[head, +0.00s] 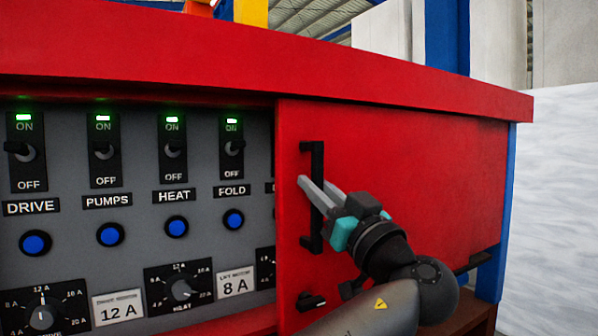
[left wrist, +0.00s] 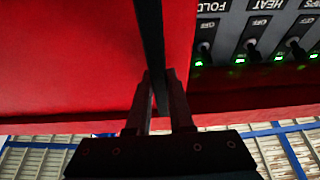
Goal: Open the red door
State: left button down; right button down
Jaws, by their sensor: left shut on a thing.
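The red door (head: 430,165) covers the right part of the grey switch panel, and its left edge partly hides a label and a dial. It has a vertical black bar handle (head: 313,155) near its left edge. My left gripper (head: 314,190) has its two grey fingers on either side of the handle bar, shut on it. In the left wrist view the black handle (left wrist: 150,30) runs between the fingers (left wrist: 160,85), with the red door (left wrist: 70,60) behind. My right gripper is not in view.
The grey panel (head: 90,260) to the left holds several lit ON/OFF switches, blue buttons and dials. A red ledge (head: 250,60) overhangs the door and panel. A small black latch or knob (head: 311,301) sits low on the door. A blue post (head: 505,210) stands at the right end.

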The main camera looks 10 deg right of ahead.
pick_arm(q)
jog(key=shift+d+r, duration=0.1)
jog(key=shift+d, duration=0.1)
jog(key=c, duration=0.8)
grip_release()
jog(key=shift+w, duration=0.1)
jog(key=v, duration=0.5)
jog(key=shift+s+b, duration=0.25)
jog(key=shift+b, duration=0.15)
jog(key=shift+s+d, duration=0.25)
jog(key=shift+s, duration=0.1)
jog(key=shift+s+f+p, duration=0.4)
jog(key=shift+s+f, duration=0.15)
jog(key=shift+s, duration=0.05)
